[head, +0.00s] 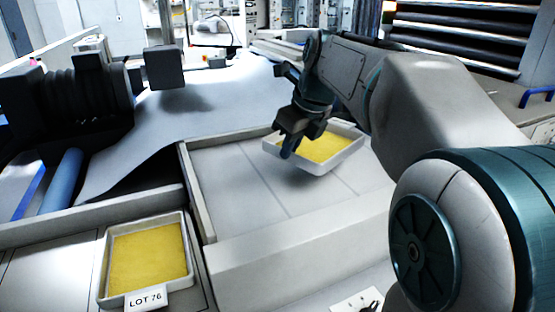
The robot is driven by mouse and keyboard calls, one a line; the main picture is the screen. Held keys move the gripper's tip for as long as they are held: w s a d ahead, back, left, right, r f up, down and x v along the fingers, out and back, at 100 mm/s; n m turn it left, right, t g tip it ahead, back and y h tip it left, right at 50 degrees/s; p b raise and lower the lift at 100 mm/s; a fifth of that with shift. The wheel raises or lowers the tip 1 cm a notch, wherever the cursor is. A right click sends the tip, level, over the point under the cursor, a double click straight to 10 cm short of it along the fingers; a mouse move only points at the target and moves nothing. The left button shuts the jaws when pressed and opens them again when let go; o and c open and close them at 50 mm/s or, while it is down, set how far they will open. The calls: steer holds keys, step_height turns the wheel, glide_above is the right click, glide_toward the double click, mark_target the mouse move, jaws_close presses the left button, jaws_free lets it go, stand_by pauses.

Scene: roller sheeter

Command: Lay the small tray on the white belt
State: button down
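My gripper (288,149) is at the near left rim of a small white tray (325,170) with a yellow sheet or filling in it. The fingers straddle the rim, and the tray hangs slightly tilted above a pale panelled surface (240,180), with a shadow below it. The fingertips are small and partly hidden, but the tray appears held. A second white tray (105,270) with yellow contents and a "LOT 76" label sits at the lower left. A broad pale sheet or belt (230,100) stretches behind the panelled surface.
A raised pale wall (300,235) edges the panelled surface in front, and another rim (187,190) runs along its left. Dark machine parts (70,100) and a blue roller (62,180) stand at the left. Dark slats (460,50) are at the back right.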

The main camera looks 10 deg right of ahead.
mark_target(287, 161)
steer(key=shift+w+a+f, duration=0.3)
steer(key=shift+w+f, duration=0.1)
steer(key=shift+w, duration=0.25)
steer(key=shift+f+b, duration=0.4)
steer(key=shift+f, duration=1.65)
steer(key=c, duration=1.6)
jaws_free()
steer(key=p+v, duration=0.2)
steer(key=v, duration=1)
